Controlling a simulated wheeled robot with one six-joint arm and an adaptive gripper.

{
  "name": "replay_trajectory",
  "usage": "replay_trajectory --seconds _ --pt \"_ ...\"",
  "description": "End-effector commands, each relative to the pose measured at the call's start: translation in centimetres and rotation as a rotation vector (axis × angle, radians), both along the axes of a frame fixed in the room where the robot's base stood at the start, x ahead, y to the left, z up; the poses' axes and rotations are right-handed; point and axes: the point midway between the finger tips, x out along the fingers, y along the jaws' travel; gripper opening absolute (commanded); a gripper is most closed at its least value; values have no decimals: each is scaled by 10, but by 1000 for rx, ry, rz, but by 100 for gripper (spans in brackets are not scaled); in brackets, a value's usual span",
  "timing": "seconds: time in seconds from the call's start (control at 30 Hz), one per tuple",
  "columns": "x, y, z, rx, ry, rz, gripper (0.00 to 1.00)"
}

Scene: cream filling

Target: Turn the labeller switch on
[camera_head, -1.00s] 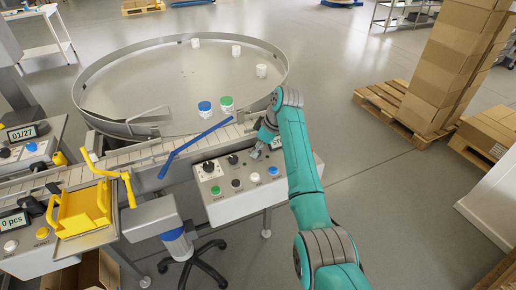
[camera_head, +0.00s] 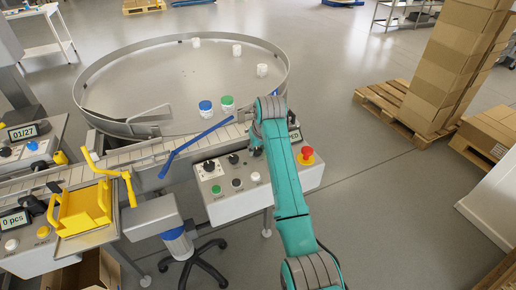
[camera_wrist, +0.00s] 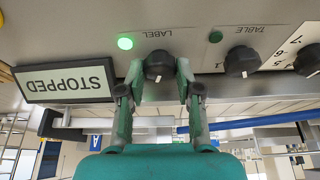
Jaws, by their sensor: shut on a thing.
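The labeller switch (camera_wrist: 159,66) is a black knob under the upside-down word LABEL in the wrist view. Its white pointer mark faces down in the picture. My gripper (camera_wrist: 160,72) is shut on it, one finger on each side. A bright green lamp (camera_wrist: 125,43) is lit beside the knob. A display (camera_wrist: 65,81) to its left reads STOPPED, upside down. In the head view my arm hides the fingertips and the labeller switch on the control box (camera_head: 226,207).
A TABLE knob (camera_wrist: 241,62) with a darker green lamp (camera_wrist: 216,36) is to the right in the wrist view, with a numbered dial (camera_wrist: 309,61) beyond. A red emergency button (camera_head: 306,155) is right of my arm. A blue guide rail (camera_head: 195,145) and round turntable (camera_head: 281,84) are behind.

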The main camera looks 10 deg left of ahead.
Motion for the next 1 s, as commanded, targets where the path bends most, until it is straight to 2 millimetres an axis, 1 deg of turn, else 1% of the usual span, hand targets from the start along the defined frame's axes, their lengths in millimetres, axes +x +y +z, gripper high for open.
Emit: replay_trajectory --seconds 0.2,0.4,0.63,0.97,1.0 --pt "-1 1 0 0 0 -130 0" --pt "-1 2 0 0 0 -202 0" --pt "-1 2 0 0 0 -235 0" --pt "-1 1 0 0 0 -237 0" --pt "-1 1 0 0 0 -237 37"
